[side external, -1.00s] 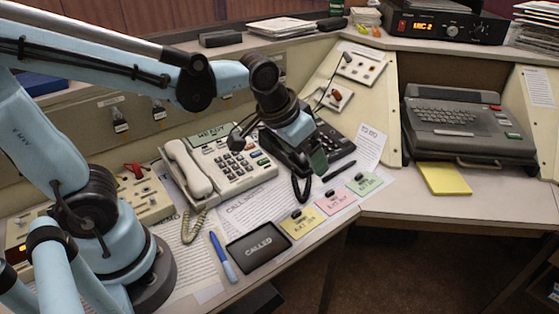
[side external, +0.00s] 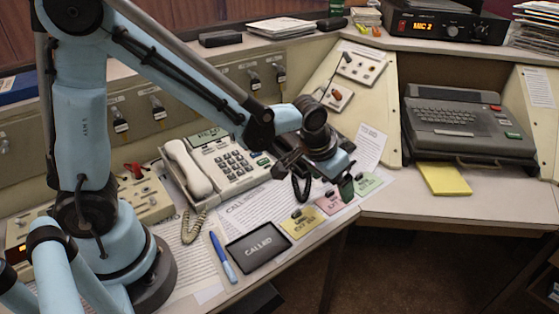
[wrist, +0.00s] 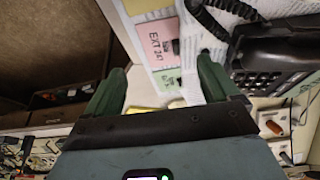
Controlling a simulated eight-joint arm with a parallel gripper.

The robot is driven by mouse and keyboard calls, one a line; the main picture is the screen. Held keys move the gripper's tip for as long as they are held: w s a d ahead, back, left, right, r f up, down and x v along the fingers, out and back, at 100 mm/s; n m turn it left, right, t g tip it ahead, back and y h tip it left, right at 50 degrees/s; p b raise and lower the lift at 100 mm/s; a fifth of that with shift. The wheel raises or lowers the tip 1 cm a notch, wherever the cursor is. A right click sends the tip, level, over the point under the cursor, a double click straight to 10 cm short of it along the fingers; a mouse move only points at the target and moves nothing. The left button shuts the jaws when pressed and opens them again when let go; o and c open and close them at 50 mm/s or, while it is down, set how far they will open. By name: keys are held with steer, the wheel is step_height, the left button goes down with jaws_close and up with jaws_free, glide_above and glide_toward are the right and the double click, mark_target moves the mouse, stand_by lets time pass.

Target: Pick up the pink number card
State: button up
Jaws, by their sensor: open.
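The pink number card (side external: 331,203) lies flat on the desk's front edge, between the yellow card (side external: 303,222) and the green card (side external: 368,183). A small black clip sits on it. My gripper (side external: 317,180) is over the desk just behind the cards, and a dark green fingertip overlaps the pink card's upper right in the side view. In the wrist view, the pink card (wrist: 157,40) shows ahead of my open, empty gripper (wrist: 160,75), with the green card (wrist: 168,79) between the fingers. The height above the cards is hard to tell.
A white phone (side external: 225,163) stands left of my gripper. A black phone (wrist: 275,62) is close beside the fingers in the wrist view. A black "CALLED" tray (side external: 258,247) and a blue pen (side external: 223,258) lie at the front left. The desk edge drops off beyond the cards.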

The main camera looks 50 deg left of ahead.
mark_target(338, 199)
steer(key=shift+w+x, duration=0.15)
steer(key=shift+x, duration=1.25)
steer(key=shift+w+x, duration=0.1)
steer(key=shift+x, duration=1.3)
steer(key=shift+a+r, duration=0.1)
steer(key=shift+a, duration=0.05)
steer(key=shift+c, duration=0.3)
steer(key=c, duration=1.1)
